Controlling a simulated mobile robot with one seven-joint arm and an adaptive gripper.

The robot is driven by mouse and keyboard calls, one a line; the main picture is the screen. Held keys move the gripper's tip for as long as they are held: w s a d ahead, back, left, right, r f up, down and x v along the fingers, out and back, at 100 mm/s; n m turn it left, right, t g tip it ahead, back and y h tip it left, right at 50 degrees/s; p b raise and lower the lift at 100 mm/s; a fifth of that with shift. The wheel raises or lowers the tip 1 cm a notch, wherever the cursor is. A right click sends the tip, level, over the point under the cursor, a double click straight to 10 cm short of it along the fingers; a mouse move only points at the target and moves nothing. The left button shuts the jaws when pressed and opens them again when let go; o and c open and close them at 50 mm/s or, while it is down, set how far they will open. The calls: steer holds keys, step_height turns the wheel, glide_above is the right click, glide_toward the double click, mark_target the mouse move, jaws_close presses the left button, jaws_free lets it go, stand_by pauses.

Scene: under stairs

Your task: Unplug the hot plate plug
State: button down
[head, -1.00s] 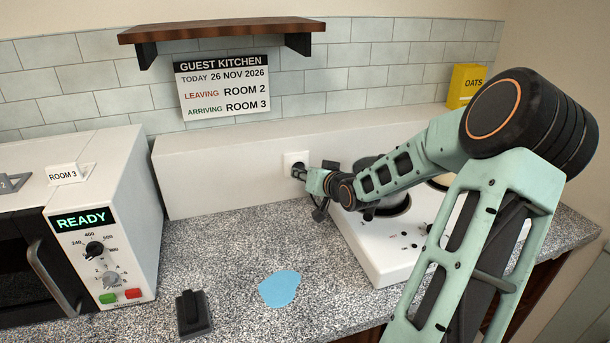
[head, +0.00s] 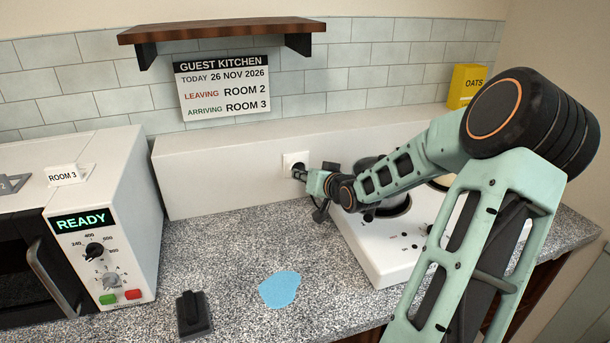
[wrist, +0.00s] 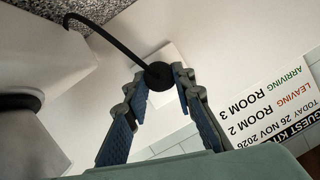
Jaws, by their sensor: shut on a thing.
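The hot plate plug (wrist: 158,76) is round and black. In the wrist view it sits between my gripper's fingertips (wrist: 157,80), which are shut on it from both sides. A black cord (wrist: 110,38) runs from it toward the upper left. The white wall socket (head: 291,161) is on the low white ledge wall, and it also shows behind the plug in the wrist view (wrist: 172,58). My gripper (head: 301,174) is right at the socket; whether the plug is fully seated cannot be told. The white hot plate (head: 385,255) stands on the counter, partly behind my arm.
A microwave (head: 130,210) reading READY stands at the left. A blue puddle-like patch (head: 280,290) and a black switch-like block (head: 193,313) lie on the speckled counter. A wooden shelf (head: 222,30) hangs above. A yellow oats box (head: 466,84) stands on the ledge.

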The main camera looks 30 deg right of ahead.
steer(key=shift+s+a+p, duration=0.2)
steer(key=shift+s+p, duration=0.2)
steer(key=shift+s, duration=0.35)
steer(key=shift+s+a+p, duration=0.2)
steer(key=shift+s+p, duration=0.15)
steer(key=shift+s, duration=0.4)
steer(key=shift+r, duration=0.1)
steer(key=s+a+p, duration=0.1)
steer(key=s+p, duration=0.1)
steer(key=s, duration=0.4)
steer(key=shift+a+p, duration=0.25)
steer(key=shift+p, duration=0.15)
steer(key=shift+w, duration=0.15)
steer(key=w+a+r+p, duration=0.1)
steer(key=w+a+r, duration=0.2)
steer(key=a, duration=0.6)
steer(key=w+a+r+n+y+p, duration=0.1)
steer(key=w+a+r, duration=0.2)
steer(key=a, duration=0.6)
steer(key=w+a+r+p, duration=0.1)
steer(key=w+a+r, duration=0.2)
steer(key=a, duration=0.6)
step_height(320, 180, up, 2)
steer(key=shift+w+a+r+n+y, duration=0.15)
steer(key=shift+w+r+n+y, duration=0.05)
steer(key=shift+w+n+y, duration=0.1)
steer(key=shift+s+d, duration=0.2)
steer(key=shift+d, duration=0.1)
